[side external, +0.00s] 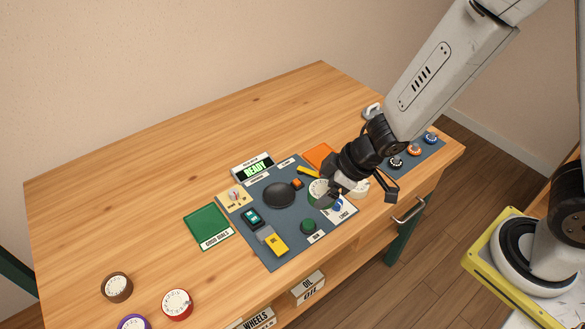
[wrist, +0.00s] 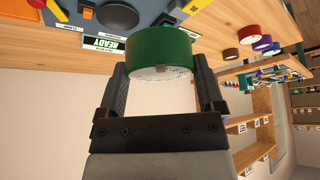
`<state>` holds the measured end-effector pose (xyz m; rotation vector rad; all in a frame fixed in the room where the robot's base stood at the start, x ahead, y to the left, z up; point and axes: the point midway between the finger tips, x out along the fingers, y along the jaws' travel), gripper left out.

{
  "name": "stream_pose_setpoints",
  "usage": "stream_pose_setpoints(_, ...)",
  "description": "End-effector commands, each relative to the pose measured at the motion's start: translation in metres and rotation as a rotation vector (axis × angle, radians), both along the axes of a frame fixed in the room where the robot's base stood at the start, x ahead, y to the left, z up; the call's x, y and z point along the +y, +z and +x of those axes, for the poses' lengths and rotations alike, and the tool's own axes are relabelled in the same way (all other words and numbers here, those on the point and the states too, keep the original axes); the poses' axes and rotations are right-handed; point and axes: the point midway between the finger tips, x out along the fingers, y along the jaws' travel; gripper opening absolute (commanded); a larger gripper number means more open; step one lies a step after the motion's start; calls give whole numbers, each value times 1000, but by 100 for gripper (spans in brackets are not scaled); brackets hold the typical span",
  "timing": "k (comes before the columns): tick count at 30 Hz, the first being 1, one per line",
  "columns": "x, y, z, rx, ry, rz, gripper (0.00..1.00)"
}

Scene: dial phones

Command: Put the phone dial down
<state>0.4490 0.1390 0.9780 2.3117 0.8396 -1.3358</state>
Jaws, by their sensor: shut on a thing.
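A green phone dial (wrist: 162,48) with a white numbered face is between the two fingers of my gripper (wrist: 160,75) in the wrist view. The fingers are shut on its sides. In the side view the dial (side external: 319,189) is at the right part of the grey panel (side external: 262,178), partly hidden by my gripper (side external: 328,193). I cannot tell whether it touches the panel. A dark round disc (side external: 279,195) lies on the panel to its left. A green tray (side external: 208,222) lies left of the panel, and an orange tray (side external: 317,154) is behind the dial.
Brown (side external: 117,286), red (side external: 177,304) and purple (side external: 133,323) dials stand at the table's front left. A small screen (side external: 253,168) reads READY. A yellow-ended device (side external: 275,244) and a green button (side external: 308,226) are on the panel. The back left tabletop is clear.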

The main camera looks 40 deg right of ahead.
Motion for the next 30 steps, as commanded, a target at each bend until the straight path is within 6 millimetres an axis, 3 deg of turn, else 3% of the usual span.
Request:
stream_pose_setpoints(3,-15,2,7,-2,-34,-1,18)
stream_pose_setpoints(9,-25,3,11,-2,-56,-3,18)
stream_pose_setpoints(19,-24,-1,18,0,-57,-4,18)
stream_pose_setpoints(30,-13,-20,60,-1,-56,-3,18)
